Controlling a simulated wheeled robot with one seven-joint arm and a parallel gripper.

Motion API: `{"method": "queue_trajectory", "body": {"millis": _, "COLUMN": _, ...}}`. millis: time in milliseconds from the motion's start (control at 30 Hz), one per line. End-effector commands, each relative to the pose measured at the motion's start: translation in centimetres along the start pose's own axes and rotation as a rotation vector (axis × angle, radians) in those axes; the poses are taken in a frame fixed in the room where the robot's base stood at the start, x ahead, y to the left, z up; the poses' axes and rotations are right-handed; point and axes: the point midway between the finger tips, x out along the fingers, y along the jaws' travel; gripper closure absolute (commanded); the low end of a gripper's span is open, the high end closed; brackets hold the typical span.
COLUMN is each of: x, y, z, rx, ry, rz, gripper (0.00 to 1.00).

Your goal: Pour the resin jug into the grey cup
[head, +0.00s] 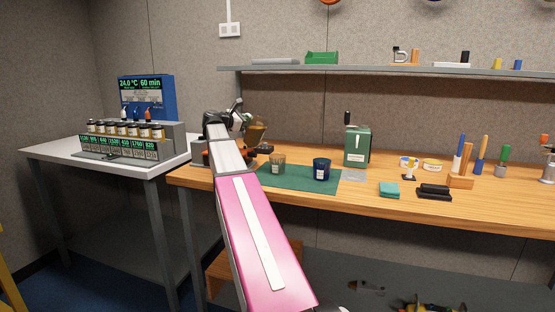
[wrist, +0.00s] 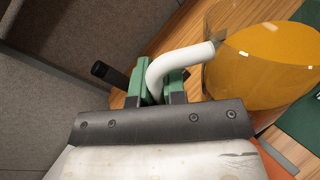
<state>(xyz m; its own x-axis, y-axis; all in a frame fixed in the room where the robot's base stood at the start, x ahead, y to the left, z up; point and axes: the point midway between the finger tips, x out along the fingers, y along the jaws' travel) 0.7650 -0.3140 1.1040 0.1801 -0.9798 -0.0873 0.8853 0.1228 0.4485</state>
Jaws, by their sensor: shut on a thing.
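My gripper (wrist: 160,84) has green fingers shut on the white curved handle (wrist: 172,66) of the resin jug (wrist: 262,66). The jug is see-through amber. In the head view the jug (head: 257,131) is held above the bench, near the back left of the green mat. I cannot tell how far it is tilted. No stream shows. A tan cup (head: 277,163) with a pale label and a dark blue cup (head: 321,169) stand upright on the mat. I cannot make out a clearly grey cup; my arm hides part of the bench.
The green mat (head: 300,182) lies on the wooden bench (head: 360,190). A green canister (head: 357,146) stands behind right of the cups. An orange item (head: 266,149) lies below the jug. A side table (head: 130,163) with several small jars is at left; a shelf (head: 400,69) runs above.

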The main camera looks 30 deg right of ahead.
Motion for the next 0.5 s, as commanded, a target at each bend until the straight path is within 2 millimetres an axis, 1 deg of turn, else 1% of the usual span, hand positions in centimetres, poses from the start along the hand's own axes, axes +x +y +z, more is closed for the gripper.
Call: {"method": "queue_trajectory", "body": {"millis": 500, "x": 0.06, "y": -0.29, "z": 0.50, "rx": 0.038, "ry": 0.007, "rz": 0.001, "gripper": 1.00}}
